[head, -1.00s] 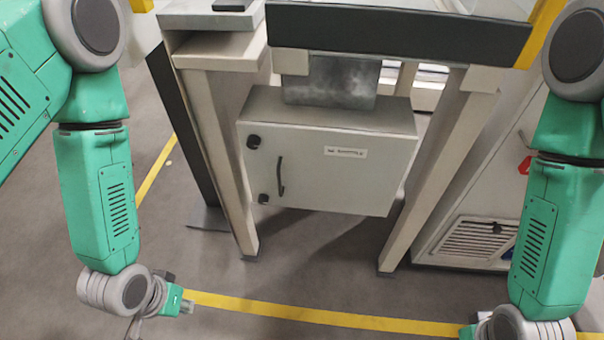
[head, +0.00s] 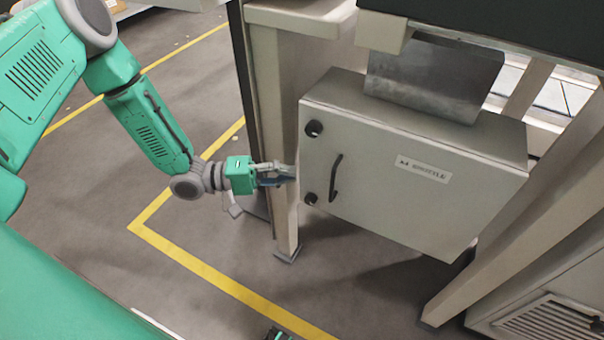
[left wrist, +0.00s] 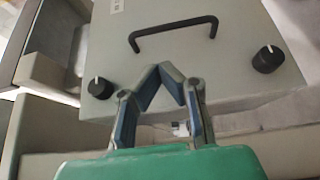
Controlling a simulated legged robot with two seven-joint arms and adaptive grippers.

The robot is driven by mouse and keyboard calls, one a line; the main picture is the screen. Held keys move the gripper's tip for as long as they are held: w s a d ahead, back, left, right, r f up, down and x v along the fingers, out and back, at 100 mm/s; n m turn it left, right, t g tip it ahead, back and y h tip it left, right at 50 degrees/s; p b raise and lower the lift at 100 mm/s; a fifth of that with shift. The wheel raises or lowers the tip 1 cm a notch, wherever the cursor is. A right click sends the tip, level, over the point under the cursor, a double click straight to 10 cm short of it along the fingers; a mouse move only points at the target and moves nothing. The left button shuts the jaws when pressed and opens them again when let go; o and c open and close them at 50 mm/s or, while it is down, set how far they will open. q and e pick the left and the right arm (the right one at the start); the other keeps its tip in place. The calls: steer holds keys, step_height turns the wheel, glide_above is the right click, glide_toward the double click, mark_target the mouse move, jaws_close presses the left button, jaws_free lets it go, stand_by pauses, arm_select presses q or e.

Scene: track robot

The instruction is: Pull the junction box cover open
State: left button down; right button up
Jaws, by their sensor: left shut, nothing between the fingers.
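The junction box (head: 400,175) is a pale grey box. Its front cover has a dark bar handle (head: 336,178) and two black knobs, one upper (head: 314,129) and one lower (head: 310,198). The cover looks closed. My left gripper (head: 291,174) is shut and empty beside the box's left edge, left of the handle; I cannot tell whether it touches the box. In the left wrist view my left gripper's fingertips (left wrist: 170,68) meet just below the handle (left wrist: 172,36), between the two knobs. A small dark part at the head view's bottom edge may be my right gripper; its jaws are unclear.
A pale table leg (head: 280,140) stands close behind my left gripper. Another slanted leg (head: 525,225) stands right of the box. A metal bracket (head: 435,75) is above the box. A vented cabinet (head: 550,320) is at lower right. The floor in front is clear, with yellow lines.

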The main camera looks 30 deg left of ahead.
arm_select(q)
steer(key=b+x, duration=0.2)
steer(key=x, duration=0.5)
steer(key=shift+d+f, duration=0.1)
steer(key=shift+d, duration=0.2)
steer(key=shift+w+d, duration=0.25)
steer(key=shift+d, duration=0.1)
